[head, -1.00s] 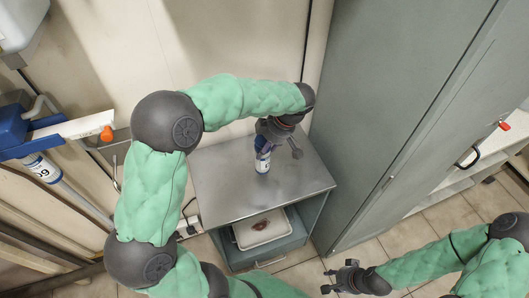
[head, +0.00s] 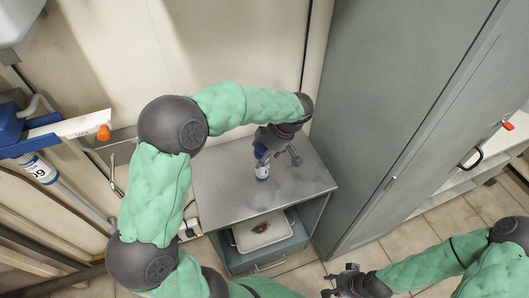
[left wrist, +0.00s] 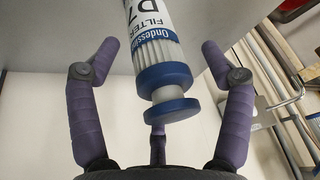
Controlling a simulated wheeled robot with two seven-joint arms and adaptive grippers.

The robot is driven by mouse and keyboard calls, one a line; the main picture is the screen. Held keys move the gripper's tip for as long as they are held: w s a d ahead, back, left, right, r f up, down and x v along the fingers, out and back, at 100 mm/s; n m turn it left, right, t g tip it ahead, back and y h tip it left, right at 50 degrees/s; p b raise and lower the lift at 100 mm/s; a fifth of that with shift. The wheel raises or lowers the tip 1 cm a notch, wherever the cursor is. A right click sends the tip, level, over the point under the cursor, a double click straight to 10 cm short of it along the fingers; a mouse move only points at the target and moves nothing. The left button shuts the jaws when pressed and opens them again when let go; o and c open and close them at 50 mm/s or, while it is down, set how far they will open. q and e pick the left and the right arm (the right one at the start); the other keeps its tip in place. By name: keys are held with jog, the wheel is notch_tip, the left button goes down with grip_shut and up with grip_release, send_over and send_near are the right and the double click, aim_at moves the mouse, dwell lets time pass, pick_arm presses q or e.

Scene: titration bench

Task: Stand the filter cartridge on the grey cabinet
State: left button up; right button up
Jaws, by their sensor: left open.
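The filter cartridge (head: 262,172) is a white cylinder with blue bands and a blue printed label. It stands upright on the steel top of the grey cabinet (head: 225,180), near the middle. My left gripper (head: 270,152) is above and around its upper part, with the fingers spread. In the left wrist view the cartridge (left wrist: 160,45) lies between the open fingers, with clear gaps at both sides; its far end is out of frame. My right gripper (head: 338,284) is low at the right, away from the cabinet, and looks open and empty.
A tray (head: 262,232) with a dark reddish thing sits in the cabinet's open front. A tall grey-green locker (head: 385,90) stands close on the right. A blue-headed device with a labelled tube (head: 38,168) is on the left wall. The cabinet top around the cartridge is clear.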

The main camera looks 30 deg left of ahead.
pick_arm(q)
jog(key=shift+r, duration=0.2)
jog(key=p+v, duration=0.4)
jog(key=v, duration=0.7)
jog(key=shift+d+r, duration=0.25)
jog(key=shift+r, duration=0.1)
